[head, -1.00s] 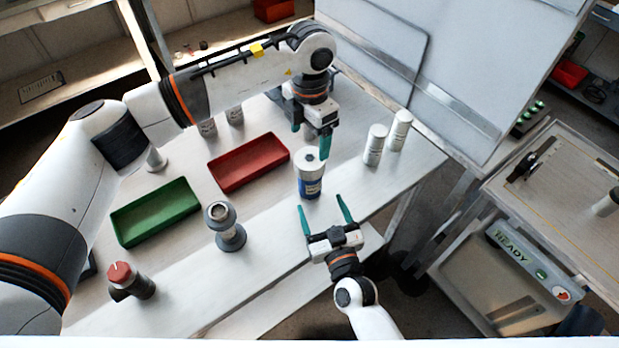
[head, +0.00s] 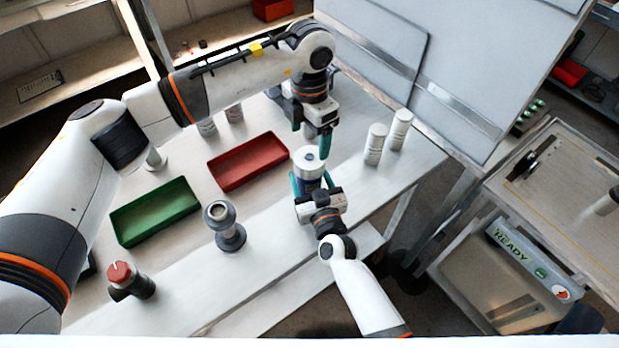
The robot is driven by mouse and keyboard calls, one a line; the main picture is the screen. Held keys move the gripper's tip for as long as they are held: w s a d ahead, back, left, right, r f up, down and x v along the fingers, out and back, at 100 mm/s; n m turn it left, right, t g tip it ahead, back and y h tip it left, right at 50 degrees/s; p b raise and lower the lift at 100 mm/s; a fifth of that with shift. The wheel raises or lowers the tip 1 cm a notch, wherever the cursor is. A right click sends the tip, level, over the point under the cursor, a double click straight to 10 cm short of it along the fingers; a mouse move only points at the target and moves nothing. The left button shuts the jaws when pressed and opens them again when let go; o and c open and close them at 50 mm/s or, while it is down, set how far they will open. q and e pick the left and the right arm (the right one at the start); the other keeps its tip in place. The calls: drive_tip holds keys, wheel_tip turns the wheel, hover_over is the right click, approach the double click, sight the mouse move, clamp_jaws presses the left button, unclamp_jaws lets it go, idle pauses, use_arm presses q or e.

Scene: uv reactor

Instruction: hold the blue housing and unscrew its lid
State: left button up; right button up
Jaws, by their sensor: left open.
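The blue housing (head: 310,183) stands upright on the table with its white lid (head: 308,159) on top. My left gripper (head: 311,143) hangs just above and behind the lid, fingers pointing down, open and empty. My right gripper (head: 312,184) comes in from the front, low down, with one teal finger on each side of the housing's blue body. Its wrist hides the lower front of the housing. I cannot tell whether its fingers touch the body.
A red tray (head: 248,161) and a green tray (head: 155,212) lie to the left. A grey fitting (head: 226,228) and a red-capped part (head: 127,279) stand near the front. White cylinders (head: 375,145) stand to the right and more behind. The table's front edge is close to the housing.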

sight(309, 157)
clamp_jaws()
use_arm(q)
drive_tip(key=m, duration=1.7)
drive_tip(key=shift+m, duration=0.4)
drive_tip(key=m, duration=0.3)
drive_tip(key=shift+m, duration=0.4)
drive_tip(key=m, duration=0.9)
drive_tip(key=shift+f+m, duration=0.4)
drive_tip(key=shift+m, duration=0.1)
wheel_tip(309, 157, down, 7)
drive_tip(key=shift+f, duration=0.15)
